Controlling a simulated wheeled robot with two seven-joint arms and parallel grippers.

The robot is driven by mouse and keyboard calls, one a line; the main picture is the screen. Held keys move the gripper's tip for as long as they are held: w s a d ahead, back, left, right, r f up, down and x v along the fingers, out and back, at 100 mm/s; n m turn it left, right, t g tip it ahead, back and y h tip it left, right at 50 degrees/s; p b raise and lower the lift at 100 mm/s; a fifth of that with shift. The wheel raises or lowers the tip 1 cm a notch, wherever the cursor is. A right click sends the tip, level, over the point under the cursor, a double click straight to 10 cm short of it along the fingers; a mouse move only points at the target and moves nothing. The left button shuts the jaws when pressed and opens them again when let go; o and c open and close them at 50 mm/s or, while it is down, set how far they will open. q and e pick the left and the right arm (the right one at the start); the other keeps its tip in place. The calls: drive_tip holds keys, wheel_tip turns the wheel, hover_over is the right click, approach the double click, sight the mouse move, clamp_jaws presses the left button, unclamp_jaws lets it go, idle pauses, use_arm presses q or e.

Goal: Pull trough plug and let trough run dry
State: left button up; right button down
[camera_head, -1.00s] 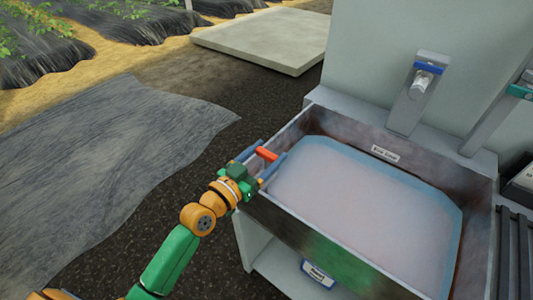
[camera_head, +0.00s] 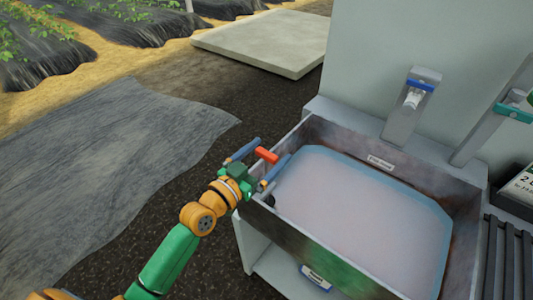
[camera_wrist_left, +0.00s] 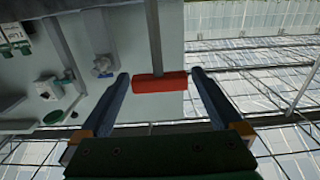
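The trough (camera_head: 318,238) is a metal basin holding pale, cloudy liquid (camera_head: 355,205) across its floor. A red bar handle (camera_head: 266,155) shows at the trough's left end; in the left wrist view the red handle (camera_wrist_left: 159,83) sits across a grey stem. My left gripper (camera_head: 273,149) is open, its two blue fingers on either side of the handle. In the left wrist view, a gap shows between the handle and each finger of the left gripper (camera_wrist_left: 160,74). The plug at the stem's lower end is not visible. My right gripper is out of view.
A grey tap post with a blue band (camera_head: 411,105) stands behind the trough, and a teal-banded pipe (camera_head: 495,120) to its right. A slatted rack (camera_head: 508,255) adjoins on the right. Dark ground and a grey sheet (camera_head: 110,170) lie left of the trough.

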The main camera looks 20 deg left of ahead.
use_arm(q)
drive_tip(key=b+v, duration=0.1)
drive_tip(key=v, duration=0.6)
idle(0.4)
